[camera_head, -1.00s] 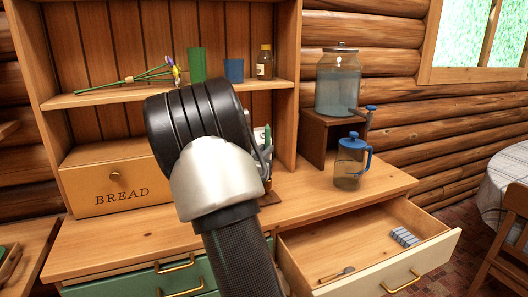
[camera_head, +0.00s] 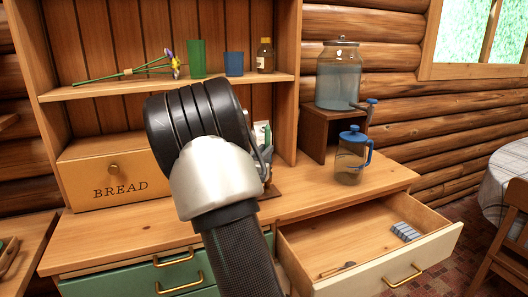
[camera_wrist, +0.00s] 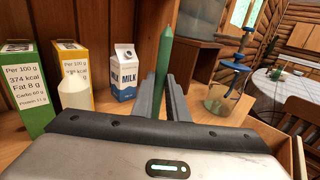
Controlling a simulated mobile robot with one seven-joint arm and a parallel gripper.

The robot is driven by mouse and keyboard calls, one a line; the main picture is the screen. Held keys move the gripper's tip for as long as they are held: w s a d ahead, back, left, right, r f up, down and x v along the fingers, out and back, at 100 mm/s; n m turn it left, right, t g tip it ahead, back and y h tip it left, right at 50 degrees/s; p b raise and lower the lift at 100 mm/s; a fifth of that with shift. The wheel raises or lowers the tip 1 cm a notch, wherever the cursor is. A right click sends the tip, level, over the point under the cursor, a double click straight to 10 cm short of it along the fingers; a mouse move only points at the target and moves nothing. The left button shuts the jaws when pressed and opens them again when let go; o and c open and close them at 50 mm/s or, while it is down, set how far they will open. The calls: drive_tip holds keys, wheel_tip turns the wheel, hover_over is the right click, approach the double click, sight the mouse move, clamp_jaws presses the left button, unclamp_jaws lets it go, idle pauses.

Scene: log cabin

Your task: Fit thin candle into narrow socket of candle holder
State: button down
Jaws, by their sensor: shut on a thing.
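In the wrist view, my gripper (camera_wrist: 164,92) is shut on a thin green candle (camera_wrist: 164,55). The candle stands roughly upright between the two grey fingers, with its pointed tip up. Its lower end is hidden behind my gripper's body.
A milk carton (camera_wrist: 124,75) and food boxes (camera_wrist: 26,85) stand left of the candle. A blue-lidded jug (camera_head: 351,157) and a glass dispenser (camera_head: 338,75) stand at the right. The front drawer (camera_head: 385,262) is open. Cups (camera_head: 196,59) and flowers (camera_head: 135,71) are on the shelf.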

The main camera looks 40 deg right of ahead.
drive_tip(key=shift+f+b, duration=0.35)
drive_tip(key=shift+f, duration=0.15)
drive_tip(key=c, duration=1.7)
unclamp_jaws()
drive_tip(key=shift+o, duration=0.2)
drive_tip(key=p+v, duration=0.2)
drive_tip(key=v, duration=1.5)
drive_tip(key=shift+a, duration=0.15)
drive_tip(key=shift+s, duration=0.15)
